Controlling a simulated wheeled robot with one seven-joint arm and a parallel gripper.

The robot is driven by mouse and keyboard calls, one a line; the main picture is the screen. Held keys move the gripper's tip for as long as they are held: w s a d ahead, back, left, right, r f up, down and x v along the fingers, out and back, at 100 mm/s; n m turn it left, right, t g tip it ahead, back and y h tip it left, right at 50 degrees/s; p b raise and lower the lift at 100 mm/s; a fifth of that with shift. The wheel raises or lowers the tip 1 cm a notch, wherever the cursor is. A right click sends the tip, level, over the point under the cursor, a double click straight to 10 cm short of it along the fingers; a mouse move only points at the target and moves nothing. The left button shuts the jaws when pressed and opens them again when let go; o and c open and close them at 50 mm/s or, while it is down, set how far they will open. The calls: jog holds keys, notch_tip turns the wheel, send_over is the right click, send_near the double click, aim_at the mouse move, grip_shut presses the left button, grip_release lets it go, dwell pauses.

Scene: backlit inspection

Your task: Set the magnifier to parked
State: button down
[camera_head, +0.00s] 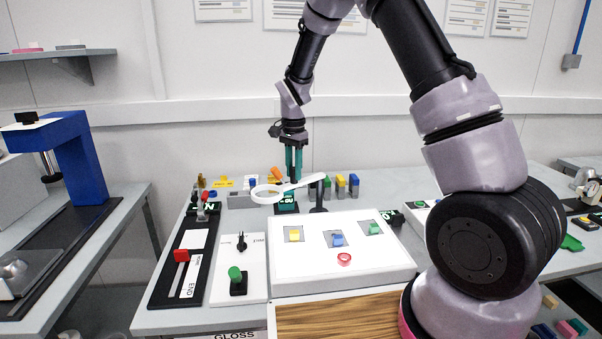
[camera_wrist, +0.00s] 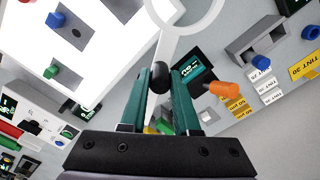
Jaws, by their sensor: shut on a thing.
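The magnifier (camera_head: 268,194) is a white ring on a white arm, held on a dark post (camera_head: 318,198) behind the white panel. Its ring points left in the head view, over the dark display unit at the back of the bench. In the wrist view the ring (camera_wrist: 184,28) is at the top, partly out of frame. My gripper (camera_head: 293,176) points down at the magnifier's arm. In the wrist view its teal fingers (camera_wrist: 163,82) are on both sides of a black knob (camera_wrist: 160,76) just below the ring, and are shut on it.
The white panel (camera_head: 400,272) holds yellow, blue and green blocks in recesses, with a red button (camera_head: 344,259) in front. A slider unit (camera_head: 181,256) and a green-knobbed switch plate (camera_head: 236,274) stand left. Small blocks and an orange handle (camera_wrist: 222,89) crowd the back.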

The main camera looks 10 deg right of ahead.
jog(key=shift+w+a+r+m, duration=0.1)
jog(key=shift+w+a+m, duration=0.15)
jog(key=shift+w+m, duration=0.65)
jog(key=shift+w+a+f+m, duration=0.1)
jog(key=shift+w+a+m, duration=0.1)
jog(key=shift+w+m, duration=0.75)
jog(key=shift+w+a+r+m, duration=0.1)
jog(key=shift+w+a+m, duration=0.15)
jog(key=shift+w+m, duration=0.65)
jog(key=shift+s+m, duration=0.1)
jog(key=shift+m, duration=0.15)
jog(key=c, duration=0.7)
grip_release()
jog(key=shift+o, duration=0.2)
notch_tip(320, 180, up, 11)
jog(key=shift+d, duration=0.1)
